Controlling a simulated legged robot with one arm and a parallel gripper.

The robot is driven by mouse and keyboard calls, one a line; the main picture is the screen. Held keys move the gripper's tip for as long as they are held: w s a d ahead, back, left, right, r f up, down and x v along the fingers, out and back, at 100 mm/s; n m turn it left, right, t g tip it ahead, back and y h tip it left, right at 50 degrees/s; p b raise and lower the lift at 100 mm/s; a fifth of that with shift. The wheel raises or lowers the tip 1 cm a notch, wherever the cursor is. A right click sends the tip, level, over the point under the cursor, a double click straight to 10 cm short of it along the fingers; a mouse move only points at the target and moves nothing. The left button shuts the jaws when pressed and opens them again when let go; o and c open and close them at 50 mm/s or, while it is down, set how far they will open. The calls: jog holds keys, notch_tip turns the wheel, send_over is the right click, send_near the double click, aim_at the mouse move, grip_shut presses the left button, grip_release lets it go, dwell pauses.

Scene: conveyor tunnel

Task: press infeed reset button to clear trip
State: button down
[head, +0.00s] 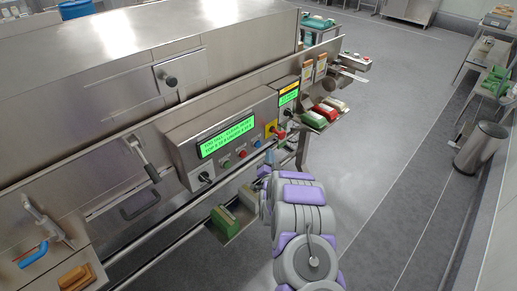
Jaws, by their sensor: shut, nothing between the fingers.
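A steel control panel (182,150) with a green lit display (227,137) is on the side of the long steel machine. Below the display sit a black knob (205,177), a green button (227,164), a red button (241,154) and a blue button (257,143). A yellow box (271,128) with a red button (280,134) is at the panel's right end. No label naming the infeed reset button is readable. My gripper (268,160) is small in view, shut and empty, just below the panel's right end. My arm partly hides it; contact cannot be told.
A smaller panel (288,97) with its own display is to the right. Red and green blocks lie on a shelf (318,121) beyond it. A green block (223,217) lies low under the rail. A grey bin (481,148) stands at right; the floor between is clear.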

jog(key=shift+w+a+b, duration=0.75)
jog(key=shift+w+a, duration=0.25)
jog(key=shift+a, duration=0.1)
jog(key=shift+a, duration=0.15)
dwell(1.2)
jog(key=shift+w+a+r, duration=0.15)
jog(key=shift+w, duration=0.05)
jog(key=shift+w+a+b, duration=0.35)
jog(key=shift+a+b, duration=0.1)
jog(key=shift+b, duration=0.1)
dwell(0.9)
dwell(0.3)
jog(key=shift+s+d, duration=0.6)
jog(key=shift+d, duration=0.15)
jog(key=s+d+p, duration=0.2)
jog(key=s+d, duration=0.1)
jog(key=d, duration=0.1)
jog(key=shift+s, duration=0.15)
